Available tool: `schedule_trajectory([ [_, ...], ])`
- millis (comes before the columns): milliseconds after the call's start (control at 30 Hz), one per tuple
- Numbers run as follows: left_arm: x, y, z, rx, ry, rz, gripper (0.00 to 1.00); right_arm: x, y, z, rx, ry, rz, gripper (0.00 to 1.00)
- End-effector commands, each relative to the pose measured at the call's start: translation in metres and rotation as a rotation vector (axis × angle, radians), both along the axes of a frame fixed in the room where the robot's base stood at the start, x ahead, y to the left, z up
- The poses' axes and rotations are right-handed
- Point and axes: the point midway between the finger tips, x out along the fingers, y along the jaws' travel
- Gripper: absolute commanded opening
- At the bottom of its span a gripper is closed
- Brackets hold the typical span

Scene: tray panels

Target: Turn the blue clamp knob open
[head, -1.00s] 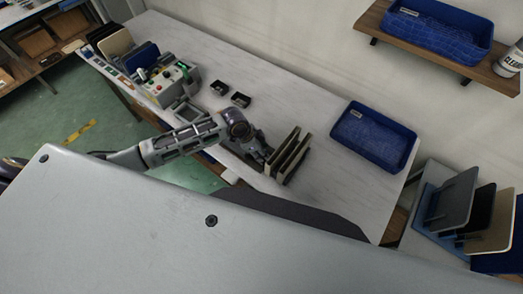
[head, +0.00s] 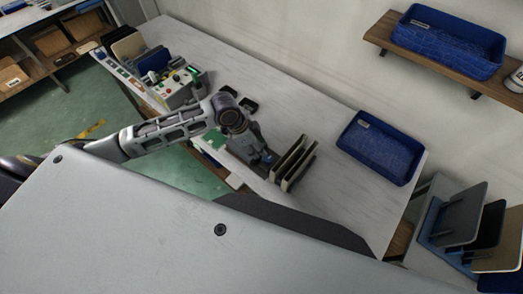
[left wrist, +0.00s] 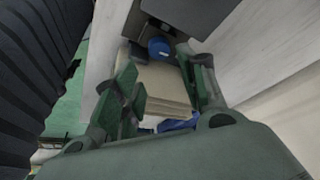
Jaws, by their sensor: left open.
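A round blue knob (left wrist: 158,47) shows in the left wrist view, beyond the fingertips and at the top of a stack of beige panels (left wrist: 160,82). A second blue piece (left wrist: 178,124) shows below the panels, partly hidden. My left gripper (left wrist: 163,78) is open, with its dark green fingers on either side of the panels in that view; I cannot tell whether they touch anything. In the head view my left gripper (head: 262,157) is just left of the upright panels (head: 296,160), and a small blue spot (head: 268,158) shows beside it. My right gripper is not in view.
A blue tray (head: 382,147) stands on the table to the right. A shelf with a blue bin (head: 446,42) hangs on the wall. The table between them is clear.

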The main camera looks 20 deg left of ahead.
Motion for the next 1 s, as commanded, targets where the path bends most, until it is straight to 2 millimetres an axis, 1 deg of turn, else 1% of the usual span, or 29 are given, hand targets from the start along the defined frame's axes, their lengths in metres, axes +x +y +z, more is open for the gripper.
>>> schedule_trajectory([
  [100,-0.002,0.005,0.011,0.001,-0.002,0.001,0.42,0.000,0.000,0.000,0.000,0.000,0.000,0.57],
  [300,-0.004,0.008,0.021,0.001,0.001,0.001,0.42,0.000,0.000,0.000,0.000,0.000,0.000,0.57],
  [1000,-0.004,0.008,0.022,0.000,0.000,0.001,0.42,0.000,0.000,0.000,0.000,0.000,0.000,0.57],
])
